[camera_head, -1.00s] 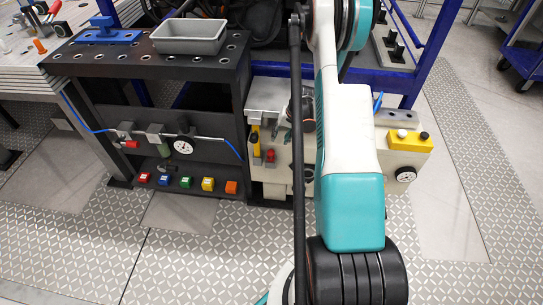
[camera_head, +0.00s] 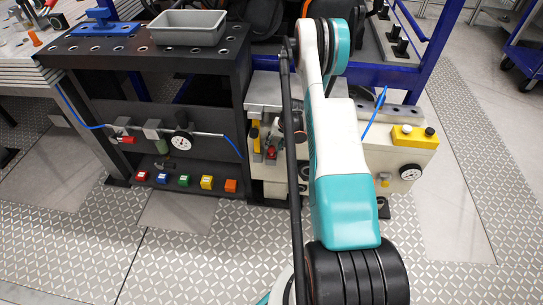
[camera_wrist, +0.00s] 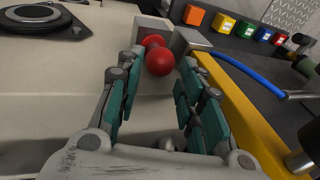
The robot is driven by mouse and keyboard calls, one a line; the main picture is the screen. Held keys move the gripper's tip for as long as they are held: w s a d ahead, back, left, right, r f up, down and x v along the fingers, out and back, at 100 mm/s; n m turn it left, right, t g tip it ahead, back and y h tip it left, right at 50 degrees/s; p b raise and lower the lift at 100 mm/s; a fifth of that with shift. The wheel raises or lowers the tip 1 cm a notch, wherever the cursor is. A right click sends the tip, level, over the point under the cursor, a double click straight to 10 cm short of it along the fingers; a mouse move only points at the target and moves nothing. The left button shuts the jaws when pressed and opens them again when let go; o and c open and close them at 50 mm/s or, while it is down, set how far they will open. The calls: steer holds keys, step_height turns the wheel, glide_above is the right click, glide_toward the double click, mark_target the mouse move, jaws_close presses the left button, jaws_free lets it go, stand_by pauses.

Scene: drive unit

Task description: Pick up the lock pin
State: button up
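The lock pin (camera_wrist: 159,59), with a round red knob, sticks out from a grey block on a pale machine housing in the wrist view. Its red part also shows small in the head view (camera_head: 271,153), beside a yellow strip. My gripper (camera_wrist: 163,70) is open, with teal-padded fingers on either side of the knob. The knob lies between the fingertips and appears free of both. Whether the fingertips reach past it, I cannot tell. In the head view my arm hides much of the area by the pin.
A yellow bar (camera_wrist: 250,115) and blue hose (camera_wrist: 240,70) run close to the right finger. A round black-rimmed disc (camera_wrist: 42,18) lies at upper left. A black bench carries a grey tray (camera_head: 188,27), with coloured buttons below. A yellow button box (camera_head: 414,136) stands to the right.

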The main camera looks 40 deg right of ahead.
steer(key=shift+x, duration=1.1)
jaws_close()
steer(key=shift+r, duration=0.15)
